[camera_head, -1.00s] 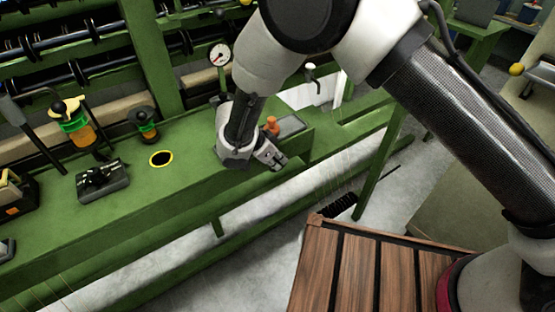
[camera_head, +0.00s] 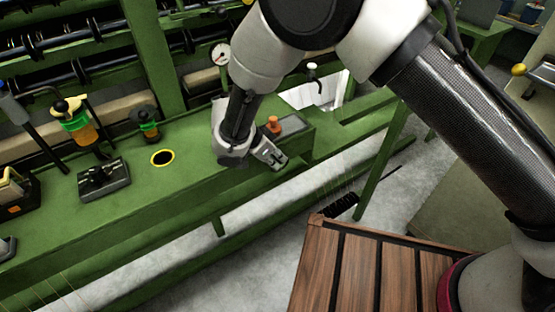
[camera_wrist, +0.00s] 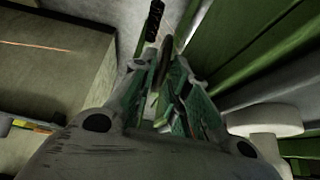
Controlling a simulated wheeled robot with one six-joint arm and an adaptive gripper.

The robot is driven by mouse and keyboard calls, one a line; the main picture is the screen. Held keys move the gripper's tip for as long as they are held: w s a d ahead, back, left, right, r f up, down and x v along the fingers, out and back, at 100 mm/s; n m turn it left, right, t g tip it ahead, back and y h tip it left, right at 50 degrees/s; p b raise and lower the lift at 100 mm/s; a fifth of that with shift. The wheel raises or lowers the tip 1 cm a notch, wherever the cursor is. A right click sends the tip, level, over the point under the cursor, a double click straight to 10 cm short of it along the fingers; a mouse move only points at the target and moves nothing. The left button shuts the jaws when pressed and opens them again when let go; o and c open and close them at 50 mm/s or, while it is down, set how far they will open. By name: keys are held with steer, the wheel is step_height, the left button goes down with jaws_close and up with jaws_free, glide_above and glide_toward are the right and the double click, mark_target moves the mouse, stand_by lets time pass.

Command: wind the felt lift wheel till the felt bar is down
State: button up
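My gripper (camera_head: 273,157) is at the front edge of the green machine bench, pointing down to the right. In the wrist view, the fingers (camera_wrist: 166,88) stand close on either side of a thin, dark, rounded rim (camera_wrist: 165,58), seen nearly edge-on. It may be the felt lift wheel; I cannot tell if the fingers touch it. In the head view my gripper hides that spot, and no wheel is plain. A long beige bar (camera_head: 112,116) lies behind the bench under the black rollers; I cannot tell if it is the felt bar.
An orange knob (camera_head: 273,125) stands beside my wrist, and a dial gauge (camera_head: 220,54) behind it. A white round part (camera_wrist: 264,121) is right in the wrist view.

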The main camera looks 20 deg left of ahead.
steer(key=v, duration=1)
steer(key=shift+r, duration=0.15)
steer(key=shift+s, duration=0.1)
